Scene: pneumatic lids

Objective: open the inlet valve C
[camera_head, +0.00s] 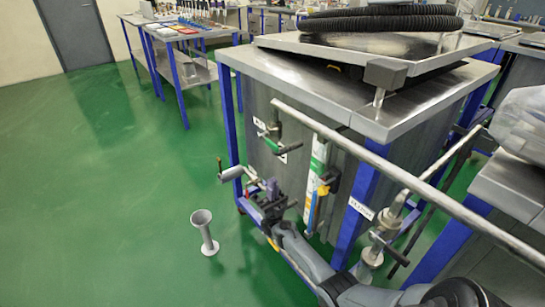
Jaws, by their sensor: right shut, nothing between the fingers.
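My right gripper (262,192) is at the front left side of the steel tank (345,185), low down near its blue leg. Its fingers are shut with nothing between them. A valve with a green lever (270,144) is on a pipe stub above the gripper, apart from it. A second valve with yellow and black parts (329,180) and a blue lever (311,212) is to the right of the gripper, by a white and green vertical strip (317,165). I cannot read which one is marked C. My left gripper is out of view.
A long steel rail (420,187) crosses in front of the tank. A grey cylinder (231,174) sticks out just left of the gripper. A grey flared stand (204,232) is on the green floor (100,200). The tank lid (375,45) is tilted, with a black hose (385,20) on it.

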